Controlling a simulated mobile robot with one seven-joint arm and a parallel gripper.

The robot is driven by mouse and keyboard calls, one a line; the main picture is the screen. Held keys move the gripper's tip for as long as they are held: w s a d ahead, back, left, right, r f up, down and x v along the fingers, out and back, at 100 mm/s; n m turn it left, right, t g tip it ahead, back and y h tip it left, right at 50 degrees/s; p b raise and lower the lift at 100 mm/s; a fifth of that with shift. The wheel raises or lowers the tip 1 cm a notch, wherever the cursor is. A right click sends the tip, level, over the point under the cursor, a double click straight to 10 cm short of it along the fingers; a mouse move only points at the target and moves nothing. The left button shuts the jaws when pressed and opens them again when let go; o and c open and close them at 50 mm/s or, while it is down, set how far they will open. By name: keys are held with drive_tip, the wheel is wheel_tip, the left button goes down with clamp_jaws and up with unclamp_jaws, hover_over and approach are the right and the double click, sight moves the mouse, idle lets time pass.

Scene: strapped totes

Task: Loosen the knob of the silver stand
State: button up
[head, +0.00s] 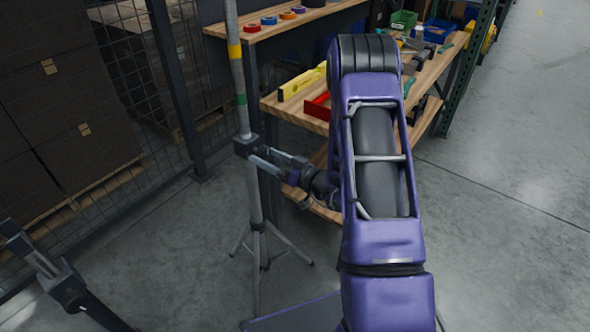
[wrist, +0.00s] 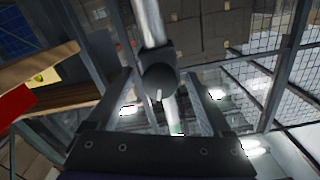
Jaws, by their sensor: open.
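The silver stand (head: 254,195) is an upright pole with yellow and green bands, a dark collar (head: 247,146) partway up and splayed tripod legs. In the wrist view, its pole (wrist: 149,22) runs down behind a round dark knob (wrist: 158,80) with a pale mark on its face. My gripper (head: 266,158) is open at the collar, reaching in from the right. In the wrist view my gripper's fingers (wrist: 159,76) lie on either side of the knob, with gaps visible. The knob is too small to make out clearly in the head view.
A wooden workbench (head: 275,104) with a yellow level (head: 301,82), a red tray (head: 318,107) and tools stands behind my arm. Mesh fencing (head: 120,75) and stacked dark boxes (head: 60,110) are at left. A dark clamp-like fixture (head: 62,283) is at lower left. The floor at right is clear.

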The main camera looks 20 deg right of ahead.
drive_tip(key=v, duration=1.6)
